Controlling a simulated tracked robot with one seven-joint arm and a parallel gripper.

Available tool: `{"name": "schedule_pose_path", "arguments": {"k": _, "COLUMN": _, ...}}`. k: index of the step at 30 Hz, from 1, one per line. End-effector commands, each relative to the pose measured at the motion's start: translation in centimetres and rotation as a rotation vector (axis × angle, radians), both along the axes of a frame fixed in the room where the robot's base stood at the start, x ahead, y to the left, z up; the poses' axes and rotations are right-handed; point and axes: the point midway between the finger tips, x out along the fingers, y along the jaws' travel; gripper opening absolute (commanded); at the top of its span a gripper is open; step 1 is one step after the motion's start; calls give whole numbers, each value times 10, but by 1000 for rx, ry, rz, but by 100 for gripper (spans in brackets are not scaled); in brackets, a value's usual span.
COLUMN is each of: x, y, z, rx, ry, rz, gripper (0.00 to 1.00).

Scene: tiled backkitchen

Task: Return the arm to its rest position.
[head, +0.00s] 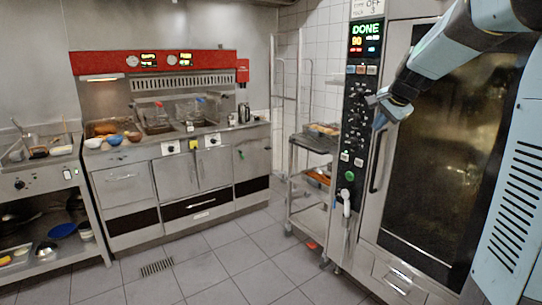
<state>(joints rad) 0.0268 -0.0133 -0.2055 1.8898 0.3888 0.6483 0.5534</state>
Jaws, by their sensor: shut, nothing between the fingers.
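My arm reaches in from the upper right of the head view, in front of the tall oven. My gripper (379,112) is at the oven's control panel (357,110), close to its knobs and just above the door handle. It is shut with nothing between its fingers. Whether the fingertips touch the panel, I cannot tell. The oven (440,150) has a dark glass door that appears closed, and its display (365,37) reads DONE and 90. My arm hides part of the panel and the upper door.
A steel trolley (312,145) with trays stands left of the oven. A fryer counter (190,170) with a red hood (153,61) lines the back wall. A steel shelf table (45,185) stands at the left edge. The tiled floor (225,265) between them is mostly clear.

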Motion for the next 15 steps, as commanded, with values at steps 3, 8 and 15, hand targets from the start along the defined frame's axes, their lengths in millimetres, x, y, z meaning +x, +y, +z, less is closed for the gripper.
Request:
{"name": "schedule_pose_path", "arguments": {"k": 3, "x": -44, "y": 19, "z": 6, "rx": -58, "ry": 9, "rz": 99, "gripper": 0}}
{"name": "schedule_pose_path", "arguments": {"k": 8, "x": -100, "y": 40, "z": 6, "rx": -144, "ry": 24, "rz": 230, "gripper": 0}}
{"name": "schedule_pose_path", "arguments": {"k": 15, "x": -184, "y": 66, "z": -4, "rx": -285, "ry": 46, "rz": 425, "gripper": 0}}
